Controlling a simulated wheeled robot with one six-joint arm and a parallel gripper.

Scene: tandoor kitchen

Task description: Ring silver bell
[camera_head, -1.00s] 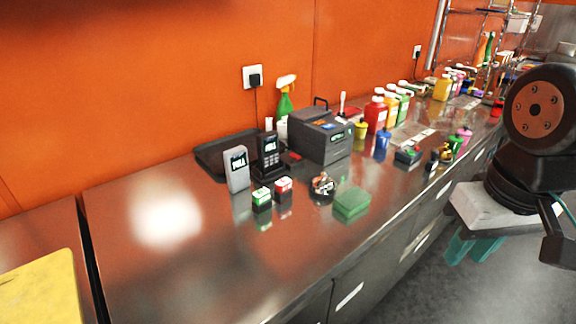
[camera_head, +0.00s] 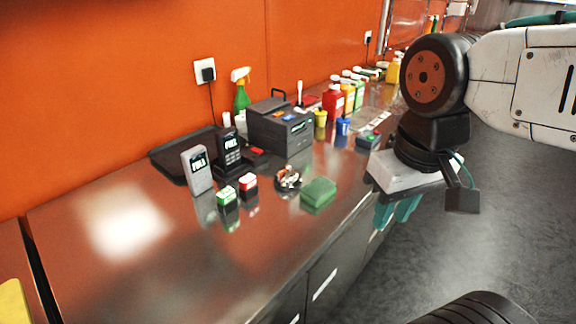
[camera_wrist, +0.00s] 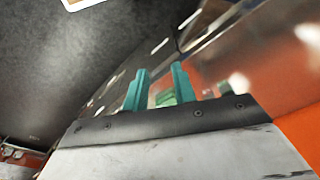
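A small round silver object (camera_head: 288,178), which looks like the bell, stands on the steel counter (camera_head: 130,270) in the head view. It lies just left of a green sponge-like block (camera_head: 318,193). Its fine detail is too small to tell. My gripper (camera_head: 396,214) hangs fingers down at the counter's front edge, right of the bell and apart from it. In the wrist view its two teal fingers (camera_wrist: 160,72) stand apart with nothing held. A blurred green and reddish patch shows behind the fingers there.
Left of the bell stand a green-topped box (camera_head: 227,196), a red-topped box (camera_head: 249,184), a grey device (camera_head: 197,171) and a card terminal (camera_head: 229,150). Behind it are a dark printer (camera_head: 280,127) and bottles (camera_head: 333,102). The counter's left part is clear.

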